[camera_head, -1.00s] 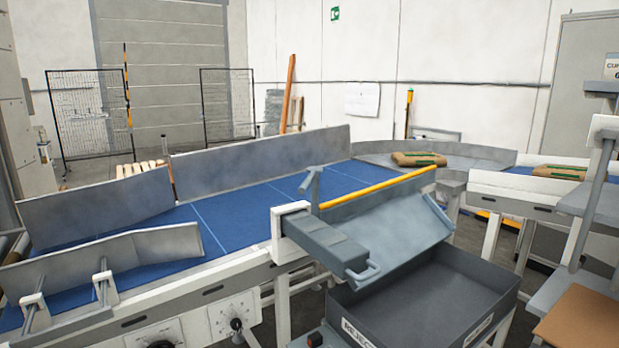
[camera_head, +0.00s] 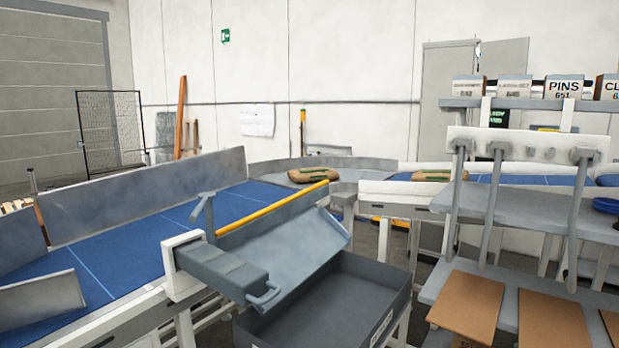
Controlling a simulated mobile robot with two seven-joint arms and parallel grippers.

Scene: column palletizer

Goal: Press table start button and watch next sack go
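One brown sack (camera_head: 314,174) with a green band lies on the curved part of the conveyor, at the far end of the blue table belt (camera_head: 135,244). A second similar sack (camera_head: 432,175) lies further right on the straight infeed conveyor. A start button cannot be made out in this view. Neither of my grippers is in view.
A grey reject bin (camera_head: 335,305) stands below a tilted grey chute (camera_head: 290,243) with a yellow bar (camera_head: 270,209). A shelf rack (camera_head: 540,210) with boxes on top and brown cardboard sheets below fills the right. A pale wall closes the back.

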